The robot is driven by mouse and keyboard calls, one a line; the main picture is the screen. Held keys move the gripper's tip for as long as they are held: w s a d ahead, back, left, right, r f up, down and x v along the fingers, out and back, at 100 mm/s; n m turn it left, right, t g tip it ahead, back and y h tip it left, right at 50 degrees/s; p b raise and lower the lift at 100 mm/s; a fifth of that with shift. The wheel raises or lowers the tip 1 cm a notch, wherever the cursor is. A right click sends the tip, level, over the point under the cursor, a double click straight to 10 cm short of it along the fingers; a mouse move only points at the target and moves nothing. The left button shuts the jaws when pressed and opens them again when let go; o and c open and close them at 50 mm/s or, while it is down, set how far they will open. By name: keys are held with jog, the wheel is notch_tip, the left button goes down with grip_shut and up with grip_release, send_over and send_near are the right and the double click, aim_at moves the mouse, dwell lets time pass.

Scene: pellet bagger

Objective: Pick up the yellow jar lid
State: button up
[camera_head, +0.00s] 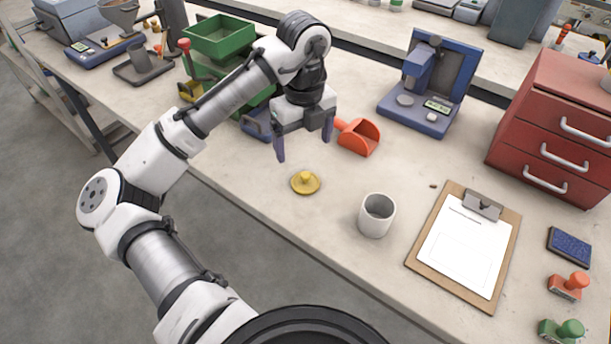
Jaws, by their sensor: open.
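The yellow jar lid (305,183) lies flat on the bench, a round disc with a small knob on top. It is near the front edge of the bench, left of a white cup. My gripper (304,143) is open and empty, pointing down. It is above and behind the lid in the picture, with its two fingers spread left and right. The fingers do not touch the lid, and nothing hides it.
The white cup (377,215) stands right of the lid, and an orange scoop (358,136) lies behind it. A clipboard (465,245), a red drawer cabinet (555,125) and a blue machine (430,85) are further right. Green trays (219,38) stand at the left. The bench around the lid is clear.

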send_over(306, 174)
jog(key=f, duration=0.5)
jog(key=shift+s+a+f+p, duration=0.1)
jog(key=shift+s+a+p, duration=0.1)
jog(key=shift+p, duration=0.1)
jog(key=shift+w+d+f+p, duration=0.1)
jog(key=shift+f+p, duration=0.4)
jog(key=shift+f, duration=0.9)
jog(key=shift+w+d+f+p, duration=0.1)
jog(key=shift+f+p, duration=0.35)
jog(key=shift+f, duration=0.9)
jog(key=c, duration=1)
jog(key=shift+r, duration=0.1)
jog(key=shift+c, duration=0.2)
